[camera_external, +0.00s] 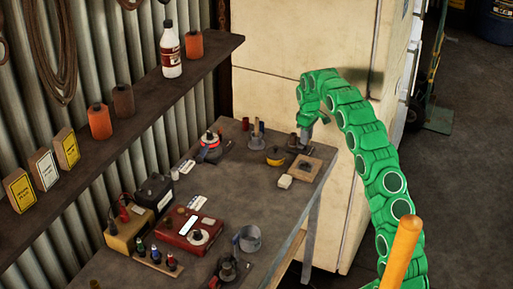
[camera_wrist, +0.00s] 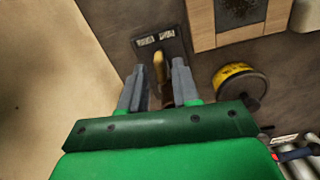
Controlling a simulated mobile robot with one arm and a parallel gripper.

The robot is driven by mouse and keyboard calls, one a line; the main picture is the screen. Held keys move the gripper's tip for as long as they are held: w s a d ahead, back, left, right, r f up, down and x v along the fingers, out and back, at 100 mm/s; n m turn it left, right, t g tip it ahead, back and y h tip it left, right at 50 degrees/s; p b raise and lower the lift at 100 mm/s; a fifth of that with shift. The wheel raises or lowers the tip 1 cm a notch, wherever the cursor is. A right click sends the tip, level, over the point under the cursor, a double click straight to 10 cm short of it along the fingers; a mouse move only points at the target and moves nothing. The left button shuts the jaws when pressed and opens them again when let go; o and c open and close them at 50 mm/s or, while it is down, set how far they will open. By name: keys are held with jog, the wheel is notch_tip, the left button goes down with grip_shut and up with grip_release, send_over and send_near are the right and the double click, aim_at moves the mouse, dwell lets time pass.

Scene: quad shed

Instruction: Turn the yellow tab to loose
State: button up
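In the wrist view the yellow tab (camera_wrist: 160,62) is a narrow, brownish-yellow piece standing at a dark plate (camera_wrist: 173,28) with two small white labels (camera_wrist: 155,39). The label text is too small to read. My gripper (camera_wrist: 159,72) is open, with one grey finger on each side of the tab. I cannot tell whether either finger touches it. In the external view my gripper (camera_external: 306,134) points down at the far right corner of the bench, and the tab is not clear there.
A round yellow-topped piece (camera_wrist: 240,83) sits just right of my gripper. A square wooden frame (camera_external: 305,168) and a pale block (camera_external: 285,181) lie nearby on the bench (camera_external: 245,195). A cream cabinet (camera_external: 275,90) stands close behind. A red box (camera_external: 193,228) is farther off.

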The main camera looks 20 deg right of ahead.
jog(key=shift+o, duration=0.2)
jog(key=shift+r, duration=0.1)
notch_tip(320, 180, up, 7)
jog(key=shift+f, duration=0.1)
jog(key=shift+r, duration=0.3)
dwell(0.4)
jog(key=shift+s+r, duration=0.2)
jog(key=s+a+r+m+g, duration=0.15)
jog(key=s+r, duration=0.35)
jog(key=s, duration=0.9)
jog(key=s+r+m+t, duration=0.1)
jog(key=s+r+m, duration=0.25)
jog(key=s, duration=1.05)
jog(key=s+f+m, duration=0.1)
jog(key=s+f, duration=0.1)
jog(key=s, duration=1.3)
jog(key=s+f+m+g, duration=0.1)
jog(key=s+f, duration=0.2)
jog(key=s, duration=1.3)
jog(key=shift+s+a+f+m, duration=0.2)
jog(key=shift+s+a+m, duration=0.1)
jog(key=shift+a, duration=0.05)
